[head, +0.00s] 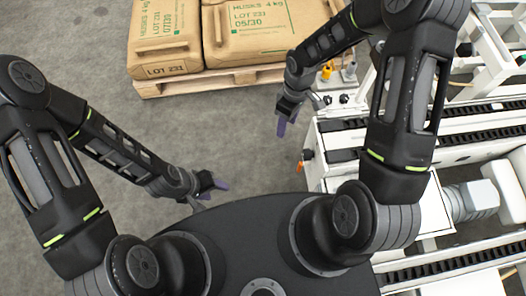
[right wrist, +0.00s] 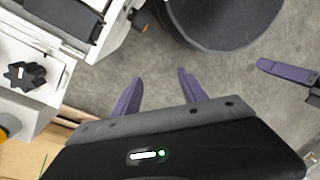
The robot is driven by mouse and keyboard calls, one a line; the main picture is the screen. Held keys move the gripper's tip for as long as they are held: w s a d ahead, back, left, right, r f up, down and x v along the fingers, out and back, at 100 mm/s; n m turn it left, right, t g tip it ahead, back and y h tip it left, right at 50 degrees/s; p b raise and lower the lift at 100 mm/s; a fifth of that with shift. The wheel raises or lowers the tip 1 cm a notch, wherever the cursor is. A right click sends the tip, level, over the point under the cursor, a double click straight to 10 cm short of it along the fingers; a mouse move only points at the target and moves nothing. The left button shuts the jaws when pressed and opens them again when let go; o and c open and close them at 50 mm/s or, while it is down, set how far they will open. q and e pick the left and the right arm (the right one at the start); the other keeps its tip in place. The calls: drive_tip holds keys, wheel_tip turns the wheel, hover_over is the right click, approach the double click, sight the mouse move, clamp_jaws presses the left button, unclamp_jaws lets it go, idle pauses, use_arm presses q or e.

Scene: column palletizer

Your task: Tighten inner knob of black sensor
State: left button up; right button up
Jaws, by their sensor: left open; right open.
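My right gripper (head: 284,122) hangs over the floor just left of the white conveyor frame. In the right wrist view its purple fingers (right wrist: 160,88) are apart with nothing between them. A black star-shaped knob (right wrist: 25,75) is on a white plate at the left of that view, clear of the fingers. In the head view, small black knobs (head: 330,99) sit on the frame corner, near a yellow sensor (head: 326,70) and a dark grey one (head: 349,72). Which knob belongs to the black sensor I cannot tell. My left gripper (head: 212,184) is open and empty over the floor.
A wooden pallet (head: 205,80) with brown sacks (head: 165,35) stands behind. The white conveyor frame (head: 312,170) with dark chain tracks (head: 490,106) fills the right. An orange-tipped part (head: 307,155) sticks out from its left side. The grey floor (head: 240,130) between is clear.

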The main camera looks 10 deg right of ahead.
drive_tip(key=s+a+f+m+t+y+p, duration=0.1)
drive_tip(key=s+a+f+m+y+p, duration=0.1)
drive_tip(key=s+a+m, duration=0.3)
drive_tip(key=s+a, duration=0.2)
drive_tip(key=a, duration=0.2)
drive_tip(key=shift+a+f+y, duration=0.15)
drive_tip(key=shift+f+y, duration=0.15)
